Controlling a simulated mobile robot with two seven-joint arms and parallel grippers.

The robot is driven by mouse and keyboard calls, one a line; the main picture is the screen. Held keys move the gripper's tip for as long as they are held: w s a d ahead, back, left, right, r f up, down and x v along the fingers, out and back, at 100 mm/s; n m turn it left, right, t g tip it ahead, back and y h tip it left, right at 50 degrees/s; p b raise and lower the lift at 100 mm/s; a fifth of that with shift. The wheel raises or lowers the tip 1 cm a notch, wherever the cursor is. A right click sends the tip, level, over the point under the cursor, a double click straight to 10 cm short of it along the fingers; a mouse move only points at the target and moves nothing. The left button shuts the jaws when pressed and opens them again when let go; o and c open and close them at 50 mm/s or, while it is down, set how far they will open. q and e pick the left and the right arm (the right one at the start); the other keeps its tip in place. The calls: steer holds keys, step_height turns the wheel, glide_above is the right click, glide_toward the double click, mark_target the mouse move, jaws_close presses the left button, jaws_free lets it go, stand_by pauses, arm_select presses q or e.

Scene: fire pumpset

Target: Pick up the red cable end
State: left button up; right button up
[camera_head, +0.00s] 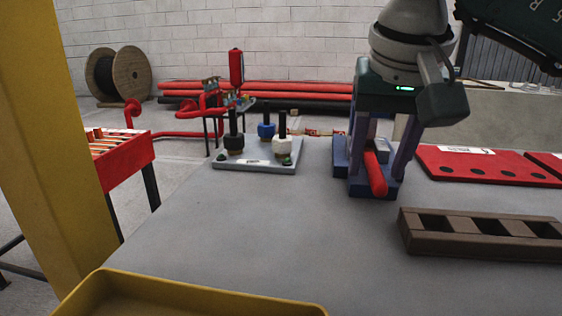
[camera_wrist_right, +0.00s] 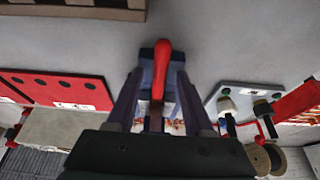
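The red cable end (camera_head: 374,174) rests in a blue holder (camera_head: 354,185) on the grey table. It also shows in the right wrist view (camera_wrist_right: 161,68), with its rounded tip toward the top of the picture. My right gripper (camera_head: 378,150) points down over the holder, with one finger on each side of the red cable end. In the right wrist view the fingers of the right gripper (camera_wrist_right: 160,85) are apart, and gaps show between them and the red piece. The rear part of the cable end is partly hidden by the gripper. My left gripper is not in view.
A brown block with square openings (camera_head: 480,248) and a red panel with holes (camera_head: 485,175) lie to the right. A grey plate with fittings (camera_head: 256,165) lies left of the holder. A yellow tray (camera_head: 200,292) is at the front. The table's left-middle is clear.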

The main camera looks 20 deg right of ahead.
jaws_close()
stand_by(0.5)
